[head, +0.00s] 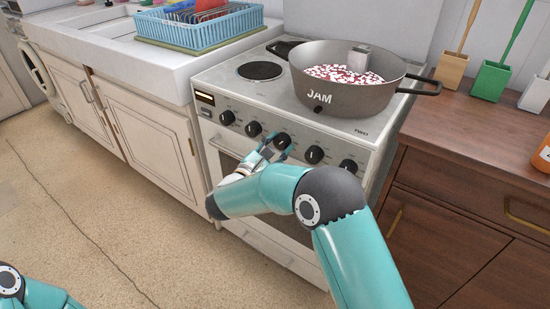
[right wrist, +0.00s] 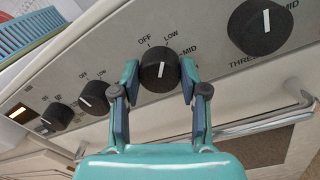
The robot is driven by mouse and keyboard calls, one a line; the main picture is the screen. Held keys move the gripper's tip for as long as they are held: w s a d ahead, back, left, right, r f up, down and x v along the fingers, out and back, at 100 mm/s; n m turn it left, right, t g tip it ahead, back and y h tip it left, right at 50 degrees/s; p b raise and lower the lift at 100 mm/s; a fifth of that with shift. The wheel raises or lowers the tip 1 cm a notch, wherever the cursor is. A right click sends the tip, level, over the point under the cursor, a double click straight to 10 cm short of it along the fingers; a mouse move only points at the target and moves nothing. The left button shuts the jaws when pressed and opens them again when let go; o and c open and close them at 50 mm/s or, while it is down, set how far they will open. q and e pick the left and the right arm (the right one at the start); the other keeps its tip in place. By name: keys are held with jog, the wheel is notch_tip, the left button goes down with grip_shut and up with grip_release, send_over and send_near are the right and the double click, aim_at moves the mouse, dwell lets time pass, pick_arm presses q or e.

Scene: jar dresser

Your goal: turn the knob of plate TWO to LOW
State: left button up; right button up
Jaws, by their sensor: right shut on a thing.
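My right gripper (right wrist: 159,82) is shut on a black stove knob (right wrist: 160,69), one finger on each side of it. The knob's white line runs almost upright in the right wrist view. OFF and LOW are printed above it and MID to its right; its plate name is hidden. In the head view this knob (head: 282,141) is third from the left on the stove front, with my right gripper (head: 273,148) at it. TWO is printed on the stove top (head: 345,125) at the front right. My left gripper is out of view.
A knob (right wrist: 262,27) marked THREE is close to the right of my fingers; two others (right wrist: 93,97) are to the left. A pot (head: 340,95) marked JAM stands on the stove. The oven handle (right wrist: 265,125) runs below the knobs.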

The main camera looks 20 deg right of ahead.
jog(key=shift+d+m+b, duration=0.25)
jog(key=shift+m+b, duration=0.45)
jog(key=shift+m, duration=0.1)
jog(key=o, duration=1.1)
jog(key=shift+o, duration=0.2)
jog(key=shift+a, duration=0.2)
jog(key=shift+s+a, duration=0.2)
jog(key=v, duration=1.1)
jog(key=shift+f, duration=0.15)
